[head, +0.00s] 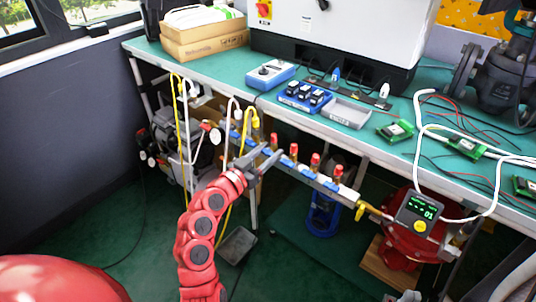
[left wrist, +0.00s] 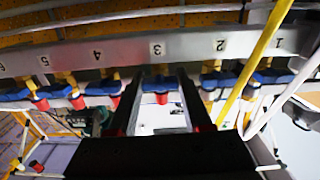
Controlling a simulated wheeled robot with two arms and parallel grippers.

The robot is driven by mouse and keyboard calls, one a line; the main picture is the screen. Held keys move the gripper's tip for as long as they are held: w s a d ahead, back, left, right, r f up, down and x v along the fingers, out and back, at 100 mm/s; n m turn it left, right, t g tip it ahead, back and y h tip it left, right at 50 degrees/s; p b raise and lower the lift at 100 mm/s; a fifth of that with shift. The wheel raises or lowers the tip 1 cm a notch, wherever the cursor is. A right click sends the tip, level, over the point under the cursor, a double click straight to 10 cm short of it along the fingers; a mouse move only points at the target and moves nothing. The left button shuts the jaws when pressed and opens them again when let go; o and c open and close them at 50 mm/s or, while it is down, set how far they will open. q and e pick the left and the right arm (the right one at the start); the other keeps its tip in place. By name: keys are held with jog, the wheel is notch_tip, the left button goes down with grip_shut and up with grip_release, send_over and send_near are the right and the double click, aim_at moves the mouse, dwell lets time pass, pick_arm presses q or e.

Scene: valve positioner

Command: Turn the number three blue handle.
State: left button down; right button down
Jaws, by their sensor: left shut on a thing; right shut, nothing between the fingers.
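A metal manifold bar (head: 348,192) with several small valves, red-capped with blue handles, runs below the bench's front edge. The number three blue handle (left wrist: 160,84) sits under the label 3 (left wrist: 157,48), between the fingers of my left gripper (left wrist: 166,80). The fingers are shut on it. In the head view my left gripper (head: 270,154) reaches the bar from the front and partly hides the handle. My right gripper is not in view.
Neighbouring blue handles, number two (left wrist: 219,80) and number four (left wrist: 102,87), sit close on either side. Yellow (head: 227,195) and white hoses hang at the bar's left. A red device with a digital display (head: 418,208) stands at its right. The green bench (head: 215,66) is above.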

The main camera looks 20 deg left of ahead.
pick_arm(q)
jog(key=shift+f, duration=0.1)
jog(key=c, duration=0.6)
grip_release()
jog(key=p+v, duration=0.2)
jog(key=v, duration=1.5)
jog(key=shift+s, duration=0.2)
jog(key=shift+a, duration=0.1)
